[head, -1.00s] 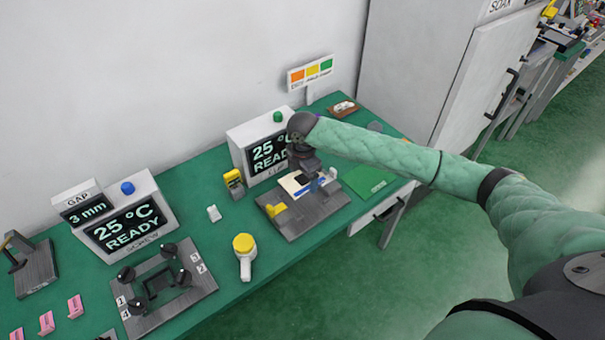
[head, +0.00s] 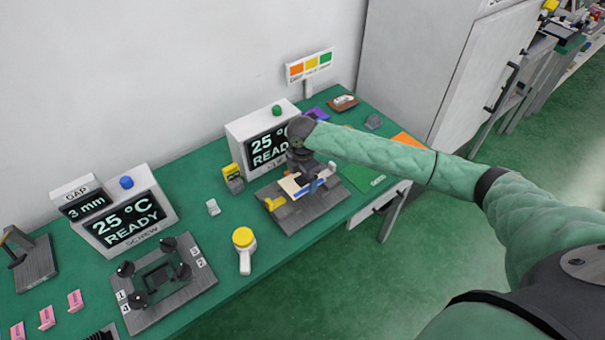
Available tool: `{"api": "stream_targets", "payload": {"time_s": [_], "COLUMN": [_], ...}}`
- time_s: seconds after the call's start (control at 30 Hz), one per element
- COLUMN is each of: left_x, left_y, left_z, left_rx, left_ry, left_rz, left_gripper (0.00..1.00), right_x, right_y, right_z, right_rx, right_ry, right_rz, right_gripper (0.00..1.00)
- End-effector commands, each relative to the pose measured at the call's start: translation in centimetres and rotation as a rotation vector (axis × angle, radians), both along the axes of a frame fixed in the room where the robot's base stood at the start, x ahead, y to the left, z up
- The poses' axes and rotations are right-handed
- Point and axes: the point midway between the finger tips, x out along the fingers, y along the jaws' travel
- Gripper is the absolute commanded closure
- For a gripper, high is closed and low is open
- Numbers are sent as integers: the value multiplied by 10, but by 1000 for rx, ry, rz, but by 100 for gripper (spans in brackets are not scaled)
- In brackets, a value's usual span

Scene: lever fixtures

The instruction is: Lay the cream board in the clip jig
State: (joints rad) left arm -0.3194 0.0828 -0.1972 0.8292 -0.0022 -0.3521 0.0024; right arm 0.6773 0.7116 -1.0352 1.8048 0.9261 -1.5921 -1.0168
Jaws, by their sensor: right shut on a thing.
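The clip jig (head: 314,212) is a grey plate on the green bench, with a yellow lever (head: 275,203) at its left and a blue part (head: 318,185) towards its right. My right gripper (head: 303,182) points down over the jig and is shut on the cream board (head: 289,187). The board's left part shows; the gripper hides much of the rest. I cannot tell whether the board touches the jig's seat. My left gripper is not in view.
A READY display box (head: 240,140) stands close behind the jig. A yellow-topped handled tool (head: 244,252) and a small yellow and grey block (head: 232,178) lie to its left. The screw jig (head: 190,285) is further left. A green sheet (head: 362,176) lies to the right.

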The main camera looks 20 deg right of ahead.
Motion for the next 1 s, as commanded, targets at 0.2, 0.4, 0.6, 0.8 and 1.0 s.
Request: {"api": "stream_targets", "payload": {"time_s": [0.2, 0.4, 0.6, 0.8, 1.0], "left_x": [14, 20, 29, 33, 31], "left_y": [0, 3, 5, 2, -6], "left_z": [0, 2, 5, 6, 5], "left_rx": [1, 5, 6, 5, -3], "left_ry": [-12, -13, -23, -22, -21], "left_rz": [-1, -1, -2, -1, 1], "left_gripper": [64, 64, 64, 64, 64], "right_x": [0, 0, 0, 0, 0], "right_y": [0, 0, -1, 0, 0], "right_z": [-19, -35, -46, -49, -49], "right_rx": [-1, -1, -1, -1, -1], "right_ry": [1, 0, 1, 1, 0], "right_rz": [-1, -1, -1, -1, 0], "right_gripper": [43, 43, 43, 43, 11]}}
